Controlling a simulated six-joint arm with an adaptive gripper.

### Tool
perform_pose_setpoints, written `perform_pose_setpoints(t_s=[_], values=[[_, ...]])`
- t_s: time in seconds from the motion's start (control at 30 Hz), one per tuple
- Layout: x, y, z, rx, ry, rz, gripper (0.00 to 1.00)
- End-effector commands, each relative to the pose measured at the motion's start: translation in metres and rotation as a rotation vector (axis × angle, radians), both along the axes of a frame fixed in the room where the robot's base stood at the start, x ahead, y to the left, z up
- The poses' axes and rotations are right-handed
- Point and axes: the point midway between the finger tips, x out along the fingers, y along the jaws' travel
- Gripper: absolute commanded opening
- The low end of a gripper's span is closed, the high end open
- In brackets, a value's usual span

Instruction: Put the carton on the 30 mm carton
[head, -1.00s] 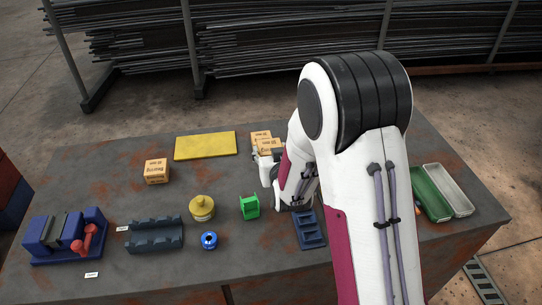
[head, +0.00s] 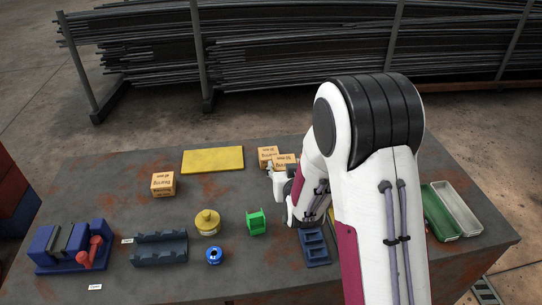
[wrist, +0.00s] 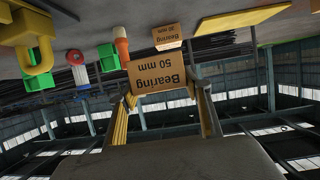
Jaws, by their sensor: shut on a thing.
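My gripper (head: 278,178) is at the back right of the table, partly hidden by my arm. It is shut on an orange-brown carton (head: 285,160). In the wrist view this carton (wrist: 160,73) sits between the fingers, with an upside-down label reading "Bearing 50 mm". A second carton (head: 268,153) stands just behind and left of the held one in the head view. A third carton (head: 163,184) stands alone on the left half of the table. The wrist view shows another carton (wrist: 167,36) beyond the held one; its size label is too small to read surely.
A yellow plate (head: 213,160) lies left of the rear cartons. A yellow pot (head: 207,222), a green holder (head: 256,222), a blue ring (head: 214,256) and a dark rack (head: 160,248) stand nearer the front. Green and grey trays (head: 455,210) are at the right.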

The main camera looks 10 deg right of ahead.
Motion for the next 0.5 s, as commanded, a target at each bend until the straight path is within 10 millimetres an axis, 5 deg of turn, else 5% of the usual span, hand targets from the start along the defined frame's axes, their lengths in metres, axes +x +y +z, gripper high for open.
perform_pose_setpoints(t_s=[0.5], values=[[0.075, -0.004, 0.024, -0.001, -0.006, 0.147, 0.18]])
